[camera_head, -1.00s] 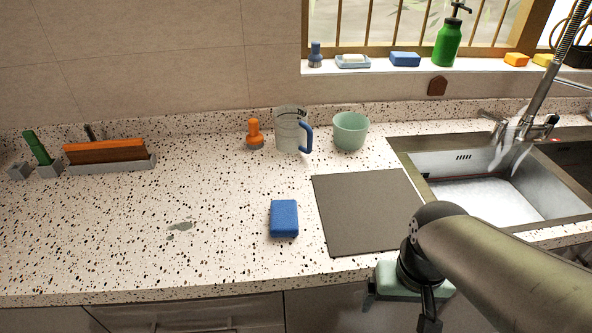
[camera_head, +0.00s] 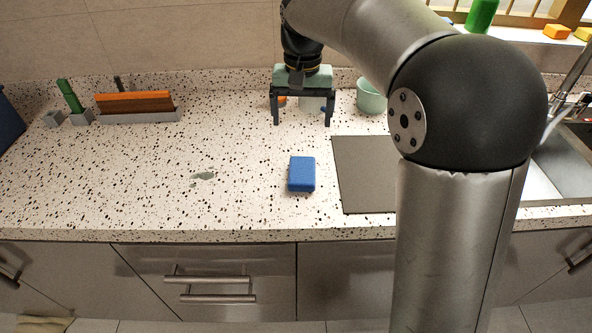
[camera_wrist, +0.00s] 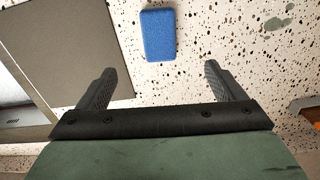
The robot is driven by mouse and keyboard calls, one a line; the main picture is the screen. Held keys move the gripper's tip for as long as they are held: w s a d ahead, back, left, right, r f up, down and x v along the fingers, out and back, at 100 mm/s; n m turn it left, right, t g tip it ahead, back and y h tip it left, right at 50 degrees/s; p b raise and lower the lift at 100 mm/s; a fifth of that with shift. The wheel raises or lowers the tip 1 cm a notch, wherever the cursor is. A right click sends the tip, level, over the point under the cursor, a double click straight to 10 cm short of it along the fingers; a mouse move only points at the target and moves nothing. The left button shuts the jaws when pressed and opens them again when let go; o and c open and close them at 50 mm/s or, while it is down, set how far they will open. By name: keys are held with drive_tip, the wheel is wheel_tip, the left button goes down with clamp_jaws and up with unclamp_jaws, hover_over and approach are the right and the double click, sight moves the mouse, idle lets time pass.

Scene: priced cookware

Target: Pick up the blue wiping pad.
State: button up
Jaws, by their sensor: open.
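The blue wiping pad (camera_head: 302,173) lies flat on the speckled counter, left of the grey mat, in the head view. It also shows in the wrist view (camera_wrist: 159,35), at the top between and beyond the fingers. My gripper (camera_head: 301,121) is over the back of the counter, behind the pad and apart from it. Its two fingers are spread with nothing between them, and they point down. In the wrist view the open fingers (camera_wrist: 161,84) frame bare counter short of the pad.
The grey mat (camera_head: 362,178) lies right of the pad. A green cup (camera_head: 371,97) stands at the back; an orange item and the clear jug are mostly hidden behind my gripper. A rack (camera_head: 140,116) stands at back left. The counter left of the pad is mostly clear.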

hover_over(302, 169)
drive_tip(key=f, duration=0.7)
drive_tip(key=s+f, duration=0.1)
drive_tip(key=f, duration=0.3)
drive_tip(key=shift+f+p, duration=0.1)
drive_tip(key=shift+p, duration=0.2)
drive_tip(key=shift+w+f+p, duration=0.25)
drive_tip(key=shift+f, duration=1.05)
drive_tip(key=shift+w+f+p, duration=0.25)
drive_tip(key=shift+f, duration=1.05)
drive_tip(key=c, duration=1.1)
